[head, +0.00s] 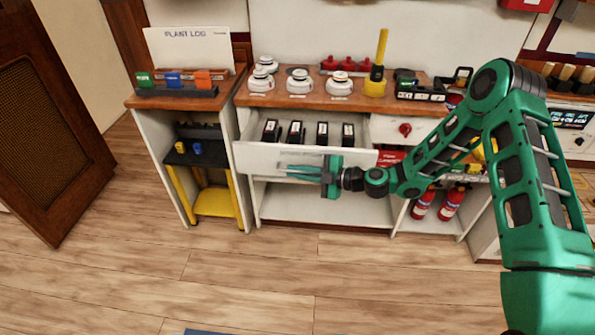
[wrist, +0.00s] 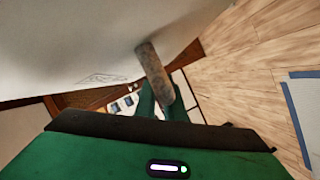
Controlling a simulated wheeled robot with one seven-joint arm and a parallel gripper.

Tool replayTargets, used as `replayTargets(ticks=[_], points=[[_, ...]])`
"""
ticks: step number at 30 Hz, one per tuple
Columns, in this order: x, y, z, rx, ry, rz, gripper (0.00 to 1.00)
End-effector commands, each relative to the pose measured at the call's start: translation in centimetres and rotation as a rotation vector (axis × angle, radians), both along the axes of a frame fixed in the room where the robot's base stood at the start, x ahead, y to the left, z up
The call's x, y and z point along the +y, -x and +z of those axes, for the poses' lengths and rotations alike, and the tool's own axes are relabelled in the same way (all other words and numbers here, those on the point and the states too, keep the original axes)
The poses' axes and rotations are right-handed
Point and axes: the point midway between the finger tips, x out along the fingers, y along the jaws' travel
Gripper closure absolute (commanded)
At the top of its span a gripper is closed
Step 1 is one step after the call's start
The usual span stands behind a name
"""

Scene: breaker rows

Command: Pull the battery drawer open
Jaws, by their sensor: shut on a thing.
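The battery drawer (head: 255,159) stands out from the white cabinet below the wooden counter. Several dark batteries (head: 296,132) stand in a row inside it. My gripper (head: 290,171) is in front of the drawer's white front, with its fingers pointing left. In the wrist view, a grey bar handle (wrist: 152,68) runs to the green fingers (wrist: 162,100), which are shut on it. The handle is hidden behind the gripper in the head view. The drawer front (wrist: 75,45) fills the upper left of the wrist view.
Smoke detectors (head: 299,82) and a yellow torch-like item (head: 378,70) stand on the counter. Fire extinguishers (head: 424,204) stand low at the right. A brown door (head: 45,130) is at the left. The wooden floor (head: 240,270) in front is clear.

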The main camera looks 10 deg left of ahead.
Motion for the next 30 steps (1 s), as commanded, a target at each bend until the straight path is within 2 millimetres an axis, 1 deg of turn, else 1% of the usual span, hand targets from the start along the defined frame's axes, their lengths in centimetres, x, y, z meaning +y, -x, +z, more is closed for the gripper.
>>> replayTargets(ticks=[1, 4, 5, 6, 13, 17, 20, 30], points=[[-0.7, -0.6, -0.1, -0.005, 0.006, -0.014, 1.00], [-0.6, -0.6, -0.2, -0.004, 0.007, -0.013, 1.00], [-0.6, -0.6, -0.2, -0.004, 0.007, -0.013, 0.86], [-0.5, -0.6, -0.2, -0.004, 0.006, -0.013, 0.83], [0.1, -0.2, -0.1, -0.003, 0.004, -0.002, 0.83], [-0.1, 0.0, 0.0, -0.001, 0.003, 0.000, 0.83], [-1.1, 0.3, 0.2, -0.001, 0.003, 0.000, 0.83], [-7.0, 1.9, 1.5, 0.000, 0.005, -0.004, 0.83]])
